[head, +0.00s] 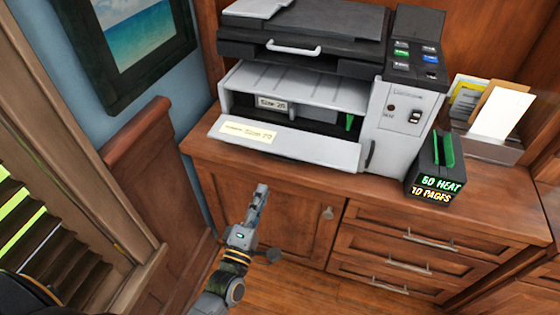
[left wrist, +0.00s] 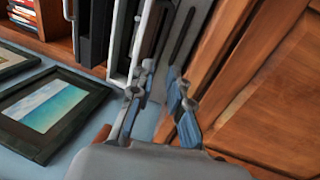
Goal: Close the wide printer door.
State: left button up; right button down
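The printer (head: 300,50) stands on the wooden cabinet top, grey below and black above. Its wide front door (head: 310,153) is a light grey flap with a yellowish label, folded down and open at the front. My left gripper (head: 261,190) is in front of the cabinet, below the door in the head view, and appears apart from it. In the left wrist view its two fingers (left wrist: 162,72) are spread with a gap and hold nothing. The printer's grey and black parts show sideways beyond them. My right gripper is in neither view.
A dark box with green lettering (head: 436,181) stands right of the printer, before a paper holder (head: 489,147). The cabinet below has a door with a knob (head: 327,213) and drawers (head: 415,248). A framed sea picture (head: 135,30) hangs at left.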

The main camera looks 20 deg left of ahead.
aim_at(276, 157)
pick_arm(q)
jog(key=shift+b+x, duration=0.95)
jog(key=shift+x, duration=5.25)
jog(key=shift+f, duration=0.1)
grip_shut()
